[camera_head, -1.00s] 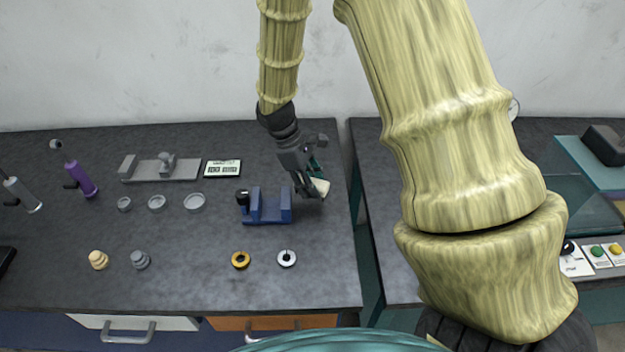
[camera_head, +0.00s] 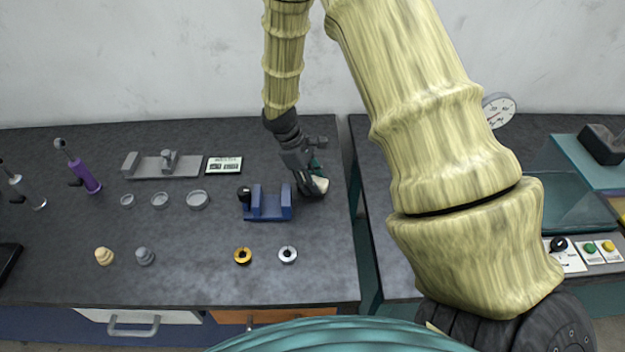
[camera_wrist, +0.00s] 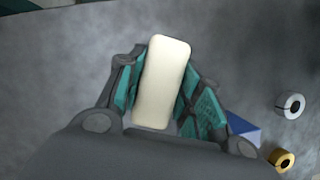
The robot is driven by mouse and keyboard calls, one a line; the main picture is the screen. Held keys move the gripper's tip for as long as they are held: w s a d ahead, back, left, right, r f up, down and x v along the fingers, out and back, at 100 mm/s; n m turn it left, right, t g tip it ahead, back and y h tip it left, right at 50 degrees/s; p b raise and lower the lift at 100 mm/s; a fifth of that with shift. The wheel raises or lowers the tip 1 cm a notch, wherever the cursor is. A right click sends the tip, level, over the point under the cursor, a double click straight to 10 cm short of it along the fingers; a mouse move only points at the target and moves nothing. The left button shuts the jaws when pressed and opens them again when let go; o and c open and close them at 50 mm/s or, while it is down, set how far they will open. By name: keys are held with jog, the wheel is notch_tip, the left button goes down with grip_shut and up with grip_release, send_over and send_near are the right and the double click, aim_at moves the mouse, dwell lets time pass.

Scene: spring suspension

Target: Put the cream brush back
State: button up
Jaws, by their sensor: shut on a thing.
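The cream brush (camera_wrist: 160,80) is a pale rounded block held between the teal pads of my gripper (camera_wrist: 158,95) in the wrist view. In the head view the brush (camera_head: 321,186) shows at the gripper's lower end, at the right side of the left bench. My gripper (camera_head: 314,180) is shut on it, just right of the blue fixture. The brush is low over the bench top; I cannot tell whether it touches. The gripper hides part of the brush in the head view.
The blue fixture (camera_head: 268,206) stands close on the left, with a gold ring (camera_head: 242,256) and a silver ring (camera_head: 288,255) in front. The bench's right edge and a gap lie close on the right. Bare bench (camera_head: 325,245) lies in front of the gripper.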

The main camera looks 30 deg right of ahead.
jog(key=shift+f, duration=0.15)
jog(key=o, duration=1)
jog(key=b+v, duration=0.3)
jog(key=v, duration=0.9)
jog(key=shift+s+r, duration=0.1)
jog(key=shift+r, duration=0.1)
